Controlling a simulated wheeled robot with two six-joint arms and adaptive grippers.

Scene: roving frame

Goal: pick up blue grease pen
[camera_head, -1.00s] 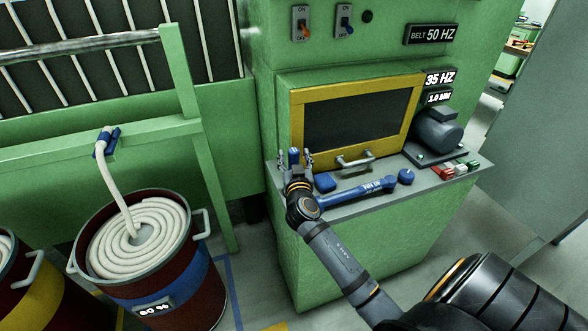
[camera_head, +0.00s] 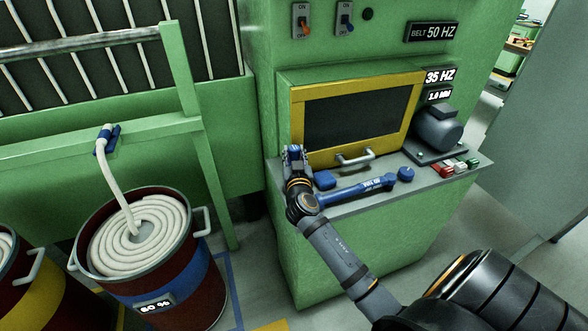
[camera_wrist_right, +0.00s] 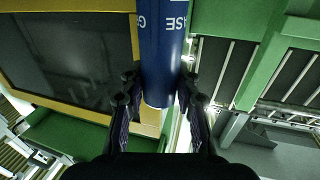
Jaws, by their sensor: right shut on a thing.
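The blue grease pen (camera_wrist_right: 162,45) is a blue cylinder with white lettering, part of which reads "ASE". In the right wrist view it stands between the two fingers of my right gripper (camera_wrist_right: 160,98), which are shut on its near end. The pen's far end runs out of the top of that view. In the head view my right gripper (camera_head: 295,152) is at the left end of the grey ledge, in front of the yellow-framed window. Only a little of the pen shows there between the fingers. My left gripper is not in view.
On the grey ledge (camera_head: 440,178) lie a long blue lettered tool (camera_head: 357,190), a blue block (camera_head: 325,180), a blue round piece (camera_head: 406,174) and small red and white blocks. A handle (camera_head: 355,158) juts from the yellow frame. Drums with white coils stand left.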

